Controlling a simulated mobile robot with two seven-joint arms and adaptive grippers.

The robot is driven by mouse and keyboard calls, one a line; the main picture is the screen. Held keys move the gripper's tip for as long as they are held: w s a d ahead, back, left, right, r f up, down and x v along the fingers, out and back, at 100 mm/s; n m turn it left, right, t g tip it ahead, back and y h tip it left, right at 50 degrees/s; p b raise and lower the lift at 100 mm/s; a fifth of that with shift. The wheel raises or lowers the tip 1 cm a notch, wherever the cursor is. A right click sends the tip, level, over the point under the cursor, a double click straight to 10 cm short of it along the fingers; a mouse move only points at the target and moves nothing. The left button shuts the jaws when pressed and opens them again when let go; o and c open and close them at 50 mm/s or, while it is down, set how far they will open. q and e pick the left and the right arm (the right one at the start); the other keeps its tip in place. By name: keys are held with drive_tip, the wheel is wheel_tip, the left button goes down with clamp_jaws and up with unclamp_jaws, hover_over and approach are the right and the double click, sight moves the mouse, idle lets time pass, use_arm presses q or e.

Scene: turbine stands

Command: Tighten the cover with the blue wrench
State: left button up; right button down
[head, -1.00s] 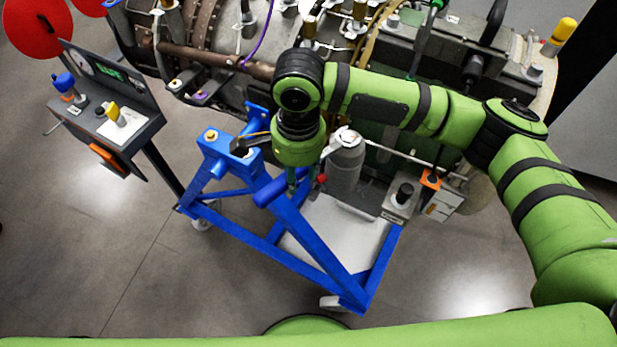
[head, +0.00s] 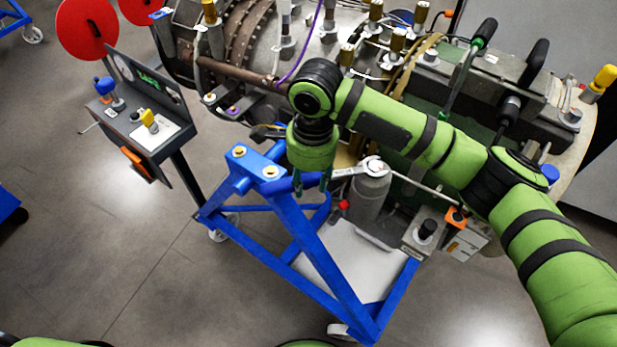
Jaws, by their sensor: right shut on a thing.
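The blue wrench (head: 346,171) shows its silver shaft and ring end. The ring end lies at the top of an upright grey canister (head: 370,196) beside the turbine. The cover there is mostly hidden under the ring, and I cannot tell how fully the ring is seated. My right gripper (head: 312,183) points down, left of the canister, and is shut on the wrench's handle end. The fingers and the blue stand behind make the handle hard to pick out. My left gripper is out of view.
A blue trestle stand (head: 330,278) is just below and left of the gripper. The turbine (head: 250,45) fills the back. A control panel (head: 152,128) stands at the left. A red-knobbed fitting (head: 344,205) is close to the canister.

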drive_tip(key=shift+w+d+r, duration=0.15)
drive_tip(key=shift+d+r, duration=0.05)
drive_tip(key=shift+r, duration=2.35)
drive_tip(key=shift+a, duration=0.15)
